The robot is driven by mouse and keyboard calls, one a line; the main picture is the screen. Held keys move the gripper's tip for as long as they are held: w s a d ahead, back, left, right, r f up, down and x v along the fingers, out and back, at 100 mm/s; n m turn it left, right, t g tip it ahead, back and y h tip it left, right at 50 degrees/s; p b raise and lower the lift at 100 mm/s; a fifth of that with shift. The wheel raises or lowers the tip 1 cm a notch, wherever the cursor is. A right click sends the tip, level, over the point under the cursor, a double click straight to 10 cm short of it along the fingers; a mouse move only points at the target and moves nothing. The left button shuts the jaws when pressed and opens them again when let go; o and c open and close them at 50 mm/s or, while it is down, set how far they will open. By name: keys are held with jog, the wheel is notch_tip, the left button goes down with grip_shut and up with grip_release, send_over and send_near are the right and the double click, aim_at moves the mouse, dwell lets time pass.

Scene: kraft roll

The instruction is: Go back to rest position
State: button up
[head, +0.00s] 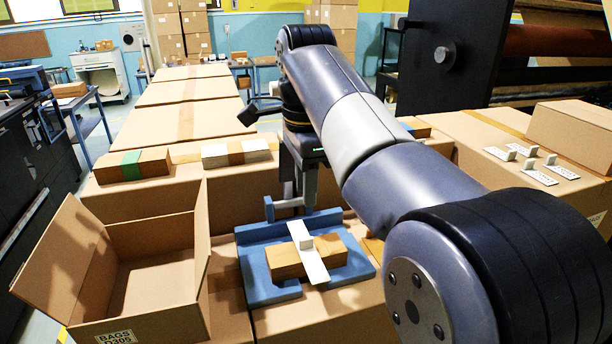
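My gripper (289,205) hangs from my arm just behind the blue fixture. Its fingers look apart, with nothing seen between them. The blue fixture (262,290) sits on a cardboard box, with raised walls at its back and left. A brown kraft block (287,264) lies in it. A white strip (316,269) with a small upright tab (306,243) lies across the block. The gripper appears clear of both the strip and the block. My arm covers the area to the right of the fixture.
An open carton (150,290) stands left of the fixture. Several white tabbed plates (538,173) lie on the right-hand box beside a closed carton (575,135). Black machinery (455,50) stands behind.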

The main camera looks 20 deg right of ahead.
aim_at(306, 248)
jog(key=shift+r, duration=0.65)
jog(key=shift+f, duration=0.1)
notch_tip(306, 248, down, 12)
jog(key=shift+f, duration=0.2)
jog(key=shift+r, duration=1.2)
